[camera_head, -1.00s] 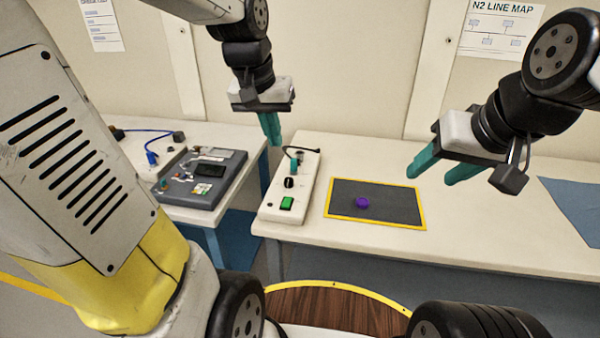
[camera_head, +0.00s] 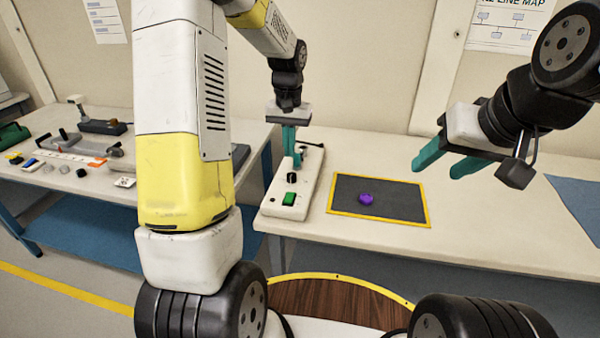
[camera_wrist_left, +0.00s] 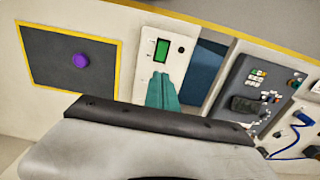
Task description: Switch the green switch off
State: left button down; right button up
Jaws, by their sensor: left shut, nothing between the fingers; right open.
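The green switch (camera_head: 289,199) is a small green rocker near the front end of a white control box (camera_head: 304,182) on the right-hand table. In the left wrist view the green switch (camera_wrist_left: 161,50) shows clearly, just beyond my fingertips. My left gripper (camera_head: 290,152) is shut and empty, with teal fingers pointing down over the back part of the box, behind the switch. In the left wrist view its fingers (camera_wrist_left: 162,90) hide part of the box. Whether they touch it I cannot tell. My right gripper (camera_head: 436,163) is open and empty above the table, right of the mat.
A black knob (camera_head: 292,177) sits on the box behind the switch. A dark mat with yellow border (camera_head: 380,212) lies right of the box, with a purple object (camera_head: 366,199) on it. A grey device (camera_wrist_left: 252,90) shows in the left wrist view. A blue sheet (camera_head: 577,203) lies far right.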

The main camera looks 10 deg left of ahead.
aim_at(291, 194)
pick_arm(q)
notch_tip(291, 194, down, 14)
dwell(0.6)
jog(key=shift+f, duration=0.2)
dwell(0.3)
jog(key=shift+s+r, duration=0.25)
jog(key=shift+s, duration=0.45)
